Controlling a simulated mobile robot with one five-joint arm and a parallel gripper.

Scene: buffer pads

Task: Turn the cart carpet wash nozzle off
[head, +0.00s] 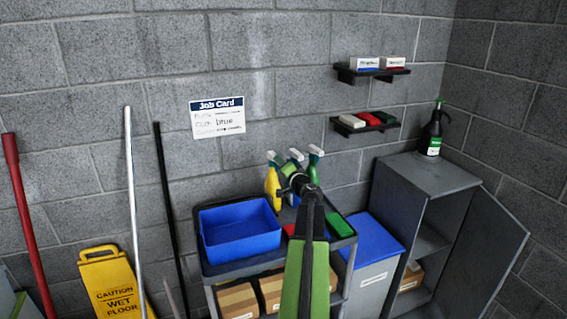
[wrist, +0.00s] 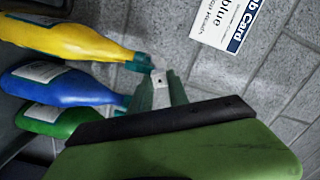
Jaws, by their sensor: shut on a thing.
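Three spray bottles stand at the back of the cart (head: 215,268): a yellow one (head: 272,186), a blue one (wrist: 60,86) and a green one (head: 313,175). In the wrist view they appear sideways, with the yellow bottle (wrist: 70,38) uppermost and the green bottle (wrist: 60,121) lowest. Their labels are too small to read. My gripper (head: 296,181) reaches over the cart among the bottles. In the wrist view my gripper (wrist: 160,92) is shut at the head of the middle, blue bottle, with a pale nozzle piece between the fingers. The nozzle's setting cannot be made out.
A blue bin (head: 240,230) sits on the cart's left. A job card (head: 217,117) on the wall seems to read "blue". A grey cabinet (head: 430,175) with its door open stands right, a dark spray bottle (head: 433,132) on top. A yellow wet-floor sign (head: 112,285) stands left.

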